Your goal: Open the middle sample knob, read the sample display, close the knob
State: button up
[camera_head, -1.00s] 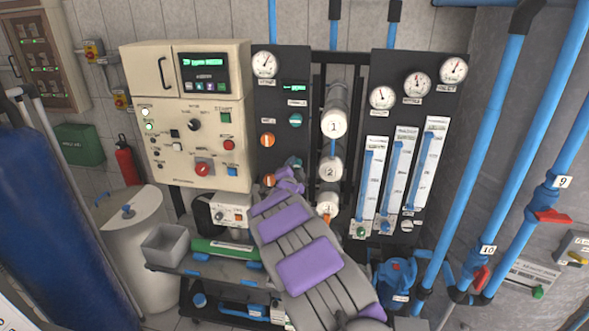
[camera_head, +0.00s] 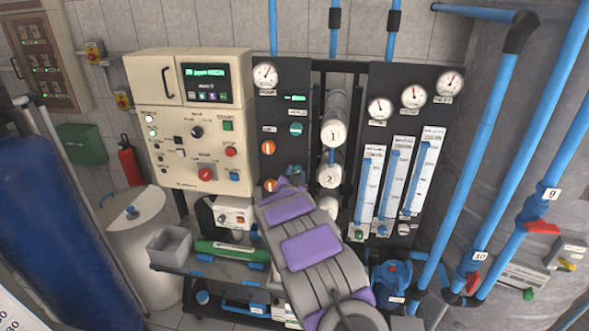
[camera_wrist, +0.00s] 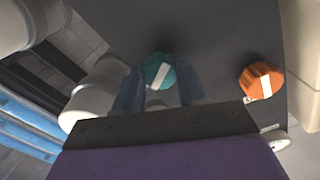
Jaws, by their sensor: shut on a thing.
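In the wrist view a round teal knob (camera_wrist: 158,72) with a white stripe sits between the blue fingers of my gripper (camera_wrist: 160,92), which is shut on it. The stripe is slanted. In the head view my gripper (camera_head: 290,180) reaches the black panel (camera_head: 268,100) below an upper teal knob (camera_head: 296,129), and its body hides the gripped knob. A small sample display (camera_head: 295,98) with green text sits above the upper teal knob; its text is too small to read.
An orange knob (camera_wrist: 262,82) is close beside the gripped knob. Another orange knob (camera_head: 268,147) is higher on the panel. White numbered cylinders (camera_head: 332,134) stand right of it, then flow meters (camera_head: 394,180). A cream control box (camera_head: 200,130) stands left.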

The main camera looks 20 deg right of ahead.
jog(key=n+p, duration=0.7)
jog(key=n, duration=0.4)
jog(key=shift+p, duration=0.4)
jog(key=shift+n, duration=0.5)
jog(key=o, duration=1.1)
jog(key=shift+w+a, duration=0.1)
jog(key=shift+c, duration=0.2)
jog(key=b+v, duration=0.1)
jog(key=v, duration=1.6)
jog(key=shift+a, duration=0.2)
